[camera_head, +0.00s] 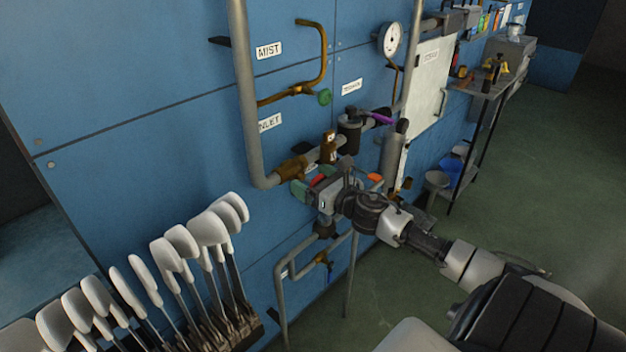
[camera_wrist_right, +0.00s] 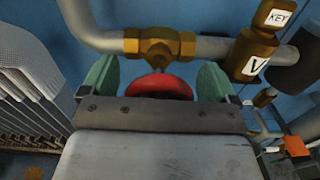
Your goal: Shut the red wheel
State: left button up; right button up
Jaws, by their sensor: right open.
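The red wheel (camera_wrist_right: 159,87) sits on a brass valve (camera_wrist_right: 158,45) in the grey pipe below the INLET label. In the right wrist view it lies between the two green fingers of my right gripper (camera_wrist_right: 158,80), which is open with a gap on each side of the wheel. The gripper body hides the wheel's lower part. In the head view my right gripper (camera_head: 309,190) is at the valve, and only a bit of the red wheel (camera_head: 318,181) shows. My left gripper is not in view.
A brass fitting (camera_wrist_right: 251,55) tagged V and KEY stands right of the valve. Grey pipes (camera_head: 252,90) run along the blue wall. A rack of white sock boards (camera_head: 207,230) stands at lower left. A side table (camera_head: 485,85) stands at the back right.

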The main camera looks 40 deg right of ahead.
jog(key=shift+c, duration=0.3)
jog(key=c, duration=0.9)
jog(key=shift+o, duration=0.2)
